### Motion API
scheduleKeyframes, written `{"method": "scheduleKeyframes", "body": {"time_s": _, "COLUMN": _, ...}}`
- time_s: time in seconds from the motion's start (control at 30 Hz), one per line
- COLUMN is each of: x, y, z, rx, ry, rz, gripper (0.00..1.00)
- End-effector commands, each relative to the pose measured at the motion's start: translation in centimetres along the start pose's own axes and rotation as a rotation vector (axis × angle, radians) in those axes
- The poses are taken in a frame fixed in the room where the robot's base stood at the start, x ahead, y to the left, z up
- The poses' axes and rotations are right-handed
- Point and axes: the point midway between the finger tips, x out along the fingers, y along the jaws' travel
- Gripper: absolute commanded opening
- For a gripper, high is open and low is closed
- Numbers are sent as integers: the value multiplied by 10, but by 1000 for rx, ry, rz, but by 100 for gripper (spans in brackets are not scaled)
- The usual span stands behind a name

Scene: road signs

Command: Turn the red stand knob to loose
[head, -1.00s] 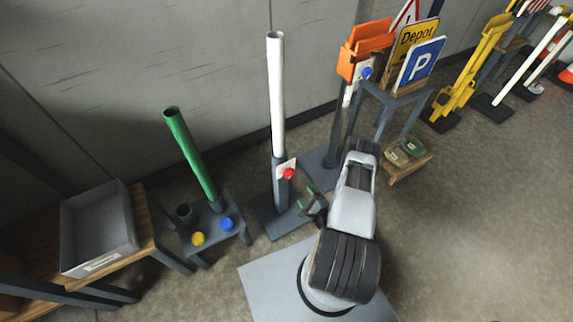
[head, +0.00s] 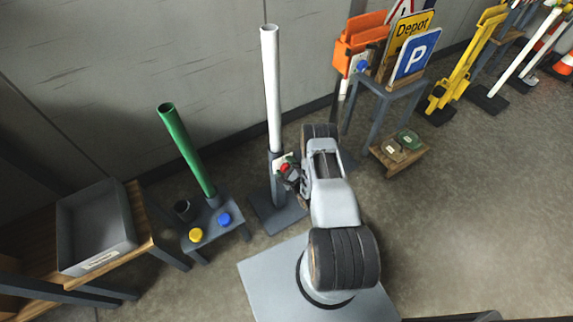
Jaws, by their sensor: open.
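The red knob (head: 285,168) sits on the dark lower post of a stand that holds a white pole (head: 271,85) upright. A pale label plate (head: 281,158) shows behind the knob. My gripper (head: 290,174) is right at the knob, with its fingers beside or around it; which of these I cannot tell. The jaws are open. My gripper and arm partly hide the knob and the plate, and the label cannot be read.
Left of the stand, a low table (head: 218,242) carries a green pole (head: 187,150), a yellow knob (head: 196,235) and a blue knob (head: 224,219). A grey bin (head: 95,228) is at far left. Signs (head: 415,55) and an orange box (head: 358,40) stand right.

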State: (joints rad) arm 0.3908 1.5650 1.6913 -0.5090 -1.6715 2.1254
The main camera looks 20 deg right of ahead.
Motion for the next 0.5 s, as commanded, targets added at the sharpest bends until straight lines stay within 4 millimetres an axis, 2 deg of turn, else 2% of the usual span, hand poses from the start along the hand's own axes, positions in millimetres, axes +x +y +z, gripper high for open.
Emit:
{"method": "scheduleKeyframes", "body": {"time_s": 0.2, "x": 10, "y": 0, "z": 0, "rx": 1, "ry": 1, "rz": 0, "gripper": 76}}
{"method": "scheduleKeyframes", "body": {"time_s": 0.47, "x": 10, "y": 0, "z": 0, "rx": 1, "ry": 1, "rz": 0, "gripper": 76}}
{"method": "scheduleKeyframes", "body": {"time_s": 0.5, "x": 10, "y": 0, "z": 0, "rx": 1, "ry": 1, "rz": 0, "gripper": 73}}
